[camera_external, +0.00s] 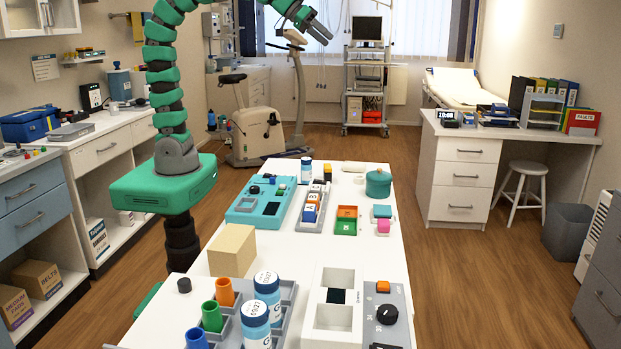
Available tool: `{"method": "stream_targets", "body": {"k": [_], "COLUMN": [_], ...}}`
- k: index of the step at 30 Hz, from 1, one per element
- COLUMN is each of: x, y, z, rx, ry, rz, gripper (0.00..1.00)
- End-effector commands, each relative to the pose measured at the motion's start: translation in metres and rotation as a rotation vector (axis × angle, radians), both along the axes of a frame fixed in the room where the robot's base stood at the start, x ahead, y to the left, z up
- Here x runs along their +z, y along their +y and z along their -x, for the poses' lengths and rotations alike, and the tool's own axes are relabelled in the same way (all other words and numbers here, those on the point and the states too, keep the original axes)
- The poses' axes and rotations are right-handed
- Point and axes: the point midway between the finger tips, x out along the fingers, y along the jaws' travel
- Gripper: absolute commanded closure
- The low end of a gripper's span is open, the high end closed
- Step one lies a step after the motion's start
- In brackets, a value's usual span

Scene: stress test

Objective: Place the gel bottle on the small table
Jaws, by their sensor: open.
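Two blue bottles with white lids stand upright in the grey rack at the near end of the white table (374,240): one farther back (267,296) and one nearer (256,335). Their labels are only partly readable. I cannot tell for sure which is the gel bottle. My gripper (326,36) is open and empty, raised high beyond the far end of the table and well away from all the bottles.
The white table holds a teal device (258,203), a beige block (232,250), a teal pot (378,184), coloured trays and blocks, and a control box with a dark knob (387,314). An exercise bike (258,130) stands behind.

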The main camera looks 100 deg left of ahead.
Motion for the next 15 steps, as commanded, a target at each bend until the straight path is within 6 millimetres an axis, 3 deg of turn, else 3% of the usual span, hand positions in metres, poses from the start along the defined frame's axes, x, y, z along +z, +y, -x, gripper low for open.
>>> {"method": "stream_targets", "body": {"k": [1,6,10,15], "x": [0.03,0.112,0.153,0.174], "y": [-0.013,-0.043,-0.058,-0.065], "z": [0.01,0.045,0.068,0.082], "rx": [-0.041,-0.141,-0.182,-0.203], "ry": [-0.073,-0.285,-0.395,-0.453], "rz": [-0.052,-0.213,-0.298,-0.345], "gripper": [0.39,0.39,0.39,0.35]}}
